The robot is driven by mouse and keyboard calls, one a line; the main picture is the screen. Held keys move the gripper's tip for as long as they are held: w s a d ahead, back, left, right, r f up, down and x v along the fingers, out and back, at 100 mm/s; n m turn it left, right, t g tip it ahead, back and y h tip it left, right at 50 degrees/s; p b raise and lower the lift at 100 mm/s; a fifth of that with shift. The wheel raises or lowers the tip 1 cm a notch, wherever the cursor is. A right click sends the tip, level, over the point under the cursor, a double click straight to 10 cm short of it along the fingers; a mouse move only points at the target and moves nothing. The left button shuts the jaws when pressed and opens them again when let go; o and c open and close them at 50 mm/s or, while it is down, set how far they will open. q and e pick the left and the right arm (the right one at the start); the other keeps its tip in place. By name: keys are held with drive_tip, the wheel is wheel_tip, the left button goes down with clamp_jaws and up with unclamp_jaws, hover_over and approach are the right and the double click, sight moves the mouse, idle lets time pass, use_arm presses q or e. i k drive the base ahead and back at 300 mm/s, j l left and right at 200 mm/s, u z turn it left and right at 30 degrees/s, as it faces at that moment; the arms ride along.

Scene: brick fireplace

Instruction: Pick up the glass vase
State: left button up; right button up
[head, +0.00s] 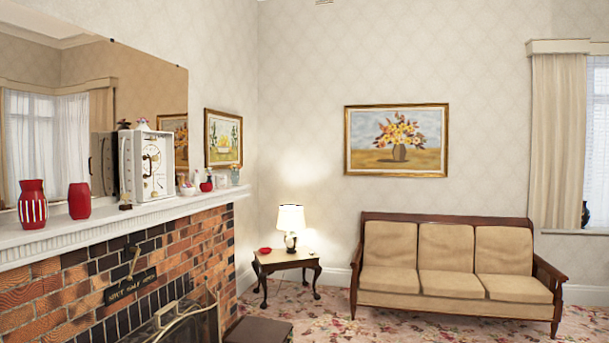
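No thing in the head view can be clearly told as the glass vase. Several candidates stand on the white mantel shelf (130,214) at the left. A red vase with white stripes (32,206) stands nearest, and a plain red vase (79,201) stands just right of it. Farther along the shelf are a small red vase (206,186) and, at the far end, a small pale, possibly clear vessel (235,175). Their material is too small to tell. Neither of my grippers is in view.
A white clock (148,166) stands on the shelf before a mirror. Below are the brick fireplace (130,275), a metal fire screen (200,318) and a low dark box (258,331). A lamp table (287,262) and sofa (455,270) stand at the back. Carpet is open between.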

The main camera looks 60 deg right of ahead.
sight(235, 177)
drive_tip(key=z, duration=1.4)
drive_tip(key=i+z, duration=0.25)
drive_tip(key=i, duration=3.05)
drive_tip(key=l, duration=0.05)
